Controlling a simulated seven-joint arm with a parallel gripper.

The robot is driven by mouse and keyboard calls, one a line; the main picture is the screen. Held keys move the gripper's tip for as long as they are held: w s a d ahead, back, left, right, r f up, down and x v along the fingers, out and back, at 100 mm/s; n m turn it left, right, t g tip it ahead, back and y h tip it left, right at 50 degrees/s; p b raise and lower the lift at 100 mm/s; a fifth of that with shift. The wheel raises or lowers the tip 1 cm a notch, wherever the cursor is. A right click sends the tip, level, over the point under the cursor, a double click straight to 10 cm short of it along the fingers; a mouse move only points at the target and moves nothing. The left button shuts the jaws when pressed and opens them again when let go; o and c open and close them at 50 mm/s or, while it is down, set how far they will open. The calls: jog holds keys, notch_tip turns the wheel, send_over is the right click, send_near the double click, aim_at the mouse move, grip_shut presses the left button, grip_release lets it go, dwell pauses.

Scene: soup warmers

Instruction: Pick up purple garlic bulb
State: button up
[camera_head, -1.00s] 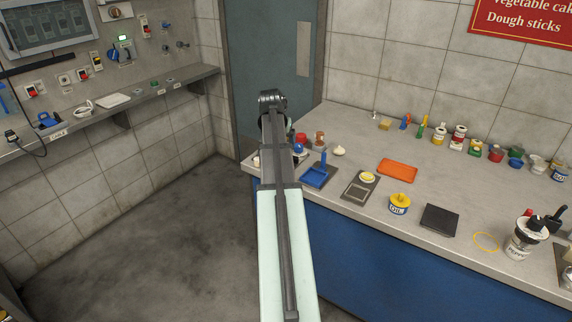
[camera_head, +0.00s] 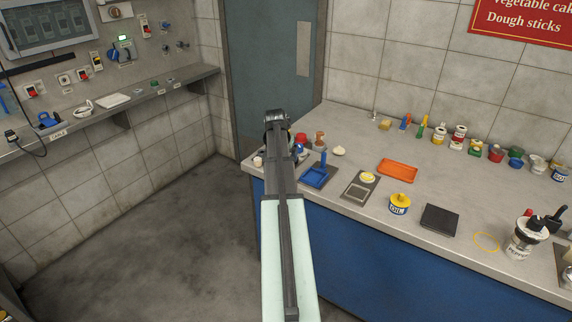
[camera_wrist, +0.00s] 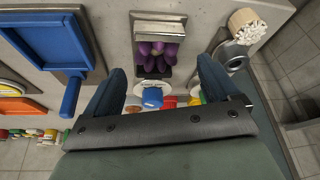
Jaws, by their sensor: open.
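In the wrist view, a cluster of rounded purple lobes (camera_wrist: 158,50), which looks like the purple garlic bulb, lies in a dark shallow holder with a metal plate (camera_wrist: 168,28) at its far end. My gripper (camera_wrist: 160,66) is open and empty. Its two dark fingers stand on either side of the holder's near part, and the purple lobes show between and beyond the fingertips. I cannot tell the height of the fingers above it. In the head view my arm hides the gripper and the purple bulb.
A blue tray with an upright handle (camera_wrist: 72,95) is close beside the left finger; it also shows in the head view (camera_head: 316,177). A blue-capped item (camera_wrist: 152,97) lies between the fingers. An orange tray (camera_head: 397,171) is farther right.

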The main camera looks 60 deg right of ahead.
jog(key=shift+d+x, duration=0.2)
jog(key=shift+x, duration=1.05)
jog(key=shift+d+x, duration=0.25)
jog(key=shift+x, duration=1.05)
jog(key=shift+r, duration=0.2)
jog(key=shift+c, duration=0.4)
jog(key=c, duration=1.1)
jog(key=shift+s+r, duration=0.1)
jog(key=shift+r, duration=4.9)
